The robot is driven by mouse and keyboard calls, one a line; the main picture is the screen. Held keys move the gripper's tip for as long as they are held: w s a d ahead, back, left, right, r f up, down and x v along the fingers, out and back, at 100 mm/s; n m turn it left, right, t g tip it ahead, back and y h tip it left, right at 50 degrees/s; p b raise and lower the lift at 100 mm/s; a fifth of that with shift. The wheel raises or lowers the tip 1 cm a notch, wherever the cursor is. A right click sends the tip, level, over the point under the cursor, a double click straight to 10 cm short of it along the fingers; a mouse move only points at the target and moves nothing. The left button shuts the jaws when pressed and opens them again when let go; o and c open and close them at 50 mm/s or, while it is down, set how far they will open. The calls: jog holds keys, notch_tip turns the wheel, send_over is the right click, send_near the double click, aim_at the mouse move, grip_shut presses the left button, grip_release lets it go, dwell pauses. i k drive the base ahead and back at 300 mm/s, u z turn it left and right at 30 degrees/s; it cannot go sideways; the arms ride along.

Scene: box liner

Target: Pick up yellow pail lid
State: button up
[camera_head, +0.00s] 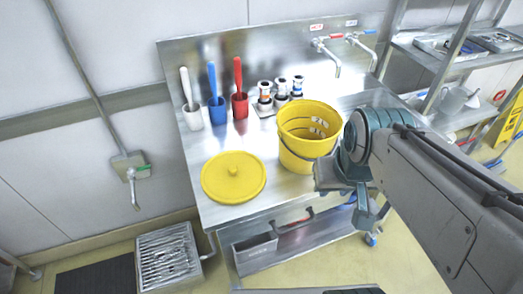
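The yellow pail lid (234,182) is a round disc with a small knob in its middle. It lies flat on the steel table (262,143), near the front left edge. A yellow pail (299,158) stands open and upright to its right, with a dark wire handle against its side. My gripper (350,200) is at the front of the table, right of the lid and just in front of the pail, apart from the lid. The fingers are partly hidden by my wrist, so their opening is unclear. I see nothing held.
White, blue (217,111) and red (240,105) brush holders stand at the back left. Small bottles (281,89) sit right of them. Wall taps (337,47) are behind. A shelf rack (462,58) is at right. The tabletop between lid and brush holders is clear.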

aim_at(235, 178)
jog(key=u, duration=2.4)
jog(key=k, duration=0.8)
jog(key=z, duration=1.1)
jog(key=i, duration=1)
jog(key=z, duration=0.05)
